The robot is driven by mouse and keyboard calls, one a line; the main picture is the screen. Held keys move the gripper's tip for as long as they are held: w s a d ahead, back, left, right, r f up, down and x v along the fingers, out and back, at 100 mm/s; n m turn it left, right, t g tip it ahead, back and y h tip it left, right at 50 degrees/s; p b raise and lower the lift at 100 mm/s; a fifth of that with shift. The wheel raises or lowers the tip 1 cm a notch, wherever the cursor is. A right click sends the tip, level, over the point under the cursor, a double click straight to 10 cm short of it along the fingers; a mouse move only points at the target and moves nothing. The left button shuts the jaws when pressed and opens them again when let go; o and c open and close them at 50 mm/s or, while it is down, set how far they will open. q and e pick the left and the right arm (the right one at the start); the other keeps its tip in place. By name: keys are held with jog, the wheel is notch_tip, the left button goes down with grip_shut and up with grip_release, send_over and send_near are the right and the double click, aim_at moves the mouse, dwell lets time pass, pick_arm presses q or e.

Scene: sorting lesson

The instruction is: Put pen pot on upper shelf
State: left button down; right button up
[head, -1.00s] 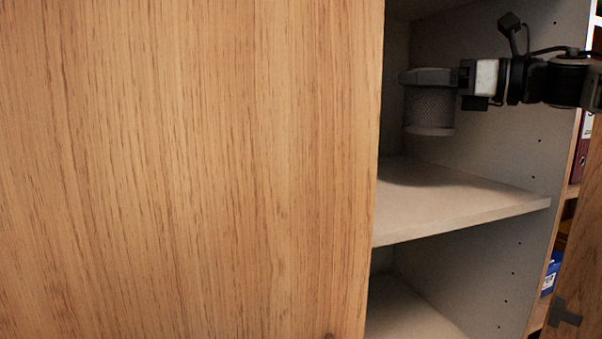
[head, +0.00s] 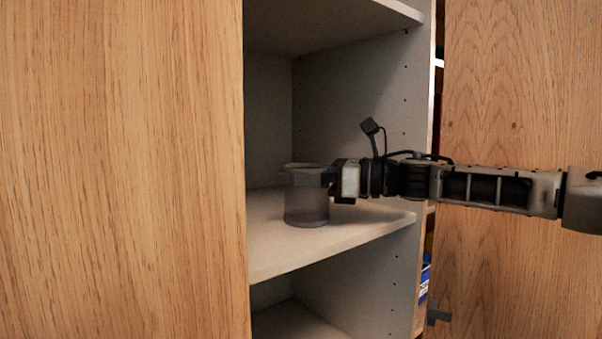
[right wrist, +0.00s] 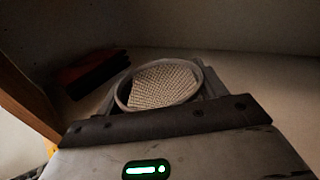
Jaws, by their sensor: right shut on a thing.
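The pen pot (head: 306,205), a grey mesh cup, is upright inside the open cupboard. My right gripper (head: 308,173) reaches in from the right and is shut on the pot near its rim. The pot's base is at or just over the pale middle shelf (head: 350,232); I cannot tell whether it touches. In the right wrist view the pot (right wrist: 160,87) shows its round rim and mesh, between the fingers. Another shelf board (head: 340,22) is above it. My left gripper is not in view.
A wooden door (head: 120,170) covers the left of the cupboard. Another wooden door (head: 520,100) stands open at right, behind my arm. A dark reddish object (right wrist: 90,72) lies beyond the pot in the right wrist view. A lower shelf (head: 295,322) shows below.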

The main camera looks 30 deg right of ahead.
jog(key=o, duration=1.1)
jog(key=shift+f, duration=0.1)
